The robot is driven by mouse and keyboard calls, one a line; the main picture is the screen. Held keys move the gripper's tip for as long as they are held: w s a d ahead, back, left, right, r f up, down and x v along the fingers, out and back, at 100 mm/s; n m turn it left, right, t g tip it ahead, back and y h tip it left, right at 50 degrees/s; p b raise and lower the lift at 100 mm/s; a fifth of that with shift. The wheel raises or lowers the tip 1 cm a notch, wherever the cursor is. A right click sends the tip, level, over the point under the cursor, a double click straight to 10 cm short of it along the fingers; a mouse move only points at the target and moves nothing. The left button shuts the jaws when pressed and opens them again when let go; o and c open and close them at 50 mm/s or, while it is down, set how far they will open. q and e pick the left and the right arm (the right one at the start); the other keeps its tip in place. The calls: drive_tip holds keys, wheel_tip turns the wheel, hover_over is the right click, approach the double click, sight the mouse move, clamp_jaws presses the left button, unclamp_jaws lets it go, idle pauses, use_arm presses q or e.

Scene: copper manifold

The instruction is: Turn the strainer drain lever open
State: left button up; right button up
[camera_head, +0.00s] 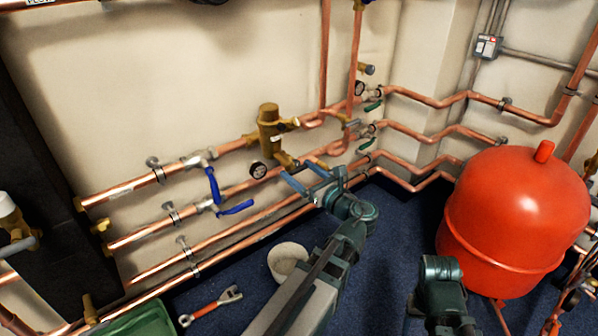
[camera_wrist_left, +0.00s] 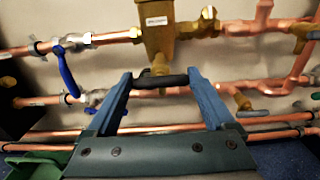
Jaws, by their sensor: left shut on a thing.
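The brass strainer body (camera_head: 269,126) stands on the upper copper line in the head view, and it also shows at the top of the left wrist view (camera_wrist_left: 158,38). Its drain branch (camera_wrist_left: 160,66) comes down from the body. The dark drain lever (camera_wrist_left: 160,82) lies level across the branch's lower end. My left gripper (camera_head: 304,175) is at the lever, with its two blue fingers at the lever's two ends in the wrist view (camera_wrist_left: 160,84). It is shut on the lever. The lever is hard to make out in the head view. My right gripper's fingers do not show.
A red tank (camera_head: 515,218) stands at right. A bucket (camera_head: 288,262) and a red wrench (camera_head: 211,305) are on the floor.

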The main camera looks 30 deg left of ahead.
use_arm(q)
drive_tip(key=c, duration=0.6)
drive_tip(key=shift+c, duration=0.2)
drive_tip(key=n, duration=0.4)
drive_tip(key=shift+s+n, duration=0.1)
drive_tip(key=shift+n, duration=0.3)
drive_tip(key=n, duration=0.4)
drive_tip(key=shift+s+a+f, duration=0.1)
drive_tip(key=n, duration=0.5)
drive_tip(key=shift+f, duration=0.1)
drive_tip(key=shift+n, duration=1.9)
drive_tip(key=shift+f+n, duration=0.1)
drive_tip(key=shift+n, duration=0.2)
drive_tip(key=o, duration=1.1)
